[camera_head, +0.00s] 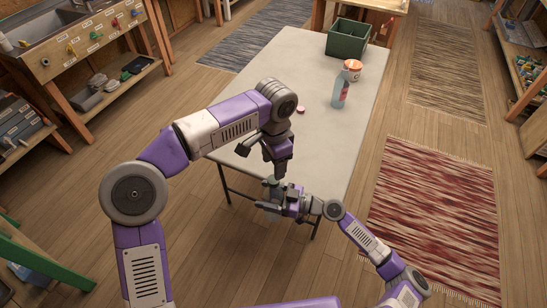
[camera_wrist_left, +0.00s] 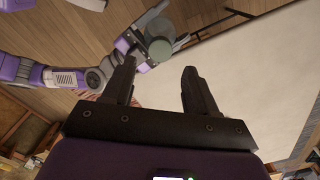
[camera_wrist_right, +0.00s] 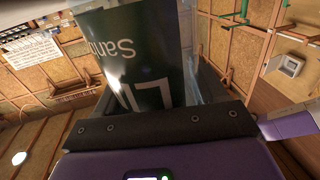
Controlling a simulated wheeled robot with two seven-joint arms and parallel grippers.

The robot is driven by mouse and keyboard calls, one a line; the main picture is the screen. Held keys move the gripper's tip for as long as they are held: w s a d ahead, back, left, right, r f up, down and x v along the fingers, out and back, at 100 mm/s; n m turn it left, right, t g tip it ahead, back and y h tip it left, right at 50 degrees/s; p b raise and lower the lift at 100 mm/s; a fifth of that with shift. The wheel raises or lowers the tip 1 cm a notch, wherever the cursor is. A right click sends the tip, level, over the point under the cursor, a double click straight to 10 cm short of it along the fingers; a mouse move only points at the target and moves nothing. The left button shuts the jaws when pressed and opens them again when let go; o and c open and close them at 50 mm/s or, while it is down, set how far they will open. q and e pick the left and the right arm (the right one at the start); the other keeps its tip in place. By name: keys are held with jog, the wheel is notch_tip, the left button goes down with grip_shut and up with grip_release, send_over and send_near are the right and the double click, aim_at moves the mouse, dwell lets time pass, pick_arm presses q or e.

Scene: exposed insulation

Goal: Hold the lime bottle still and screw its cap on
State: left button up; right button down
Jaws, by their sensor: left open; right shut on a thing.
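The lime bottle (camera_wrist_right: 140,50), with a dark green label, fills the middle of the right wrist view. My right gripper (camera_head: 277,203) is shut on it, off the near end of the table. In the left wrist view the grey-green round top of the bottle (camera_wrist_left: 160,48) shows just beyond my left gripper's fingertips (camera_wrist_left: 159,68). I cannot tell whether this round top is the cap or the bare bottle. My left gripper (camera_head: 270,174) is open, points down, and is just above the bottle with a gap between its fingers. No loose green cap is visible.
The pale table (camera_head: 330,140) carries a small red disc (camera_head: 300,109), a clear bottle with a red label (camera_head: 340,93), a white and red jar (camera_head: 352,70) and a green bin (camera_head: 348,40). Its near right part is clear. A red rug (camera_head: 435,215) lies right of it.

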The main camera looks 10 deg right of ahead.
pick_arm(q)
jog(key=n, duration=0.6)
jog(key=shift+r, duration=0.2)
jog(key=n, duration=0.5)
jog(key=shift+r+n, duration=0.2)
jog(key=shift+n, duration=0.1)
jog(key=n, duration=0.5)
jog(key=shift+r, duration=0.2)
jog(key=n, duration=0.4)
jog(key=shift+r, duration=0.15)
jog(key=shift+f, duration=4.05)
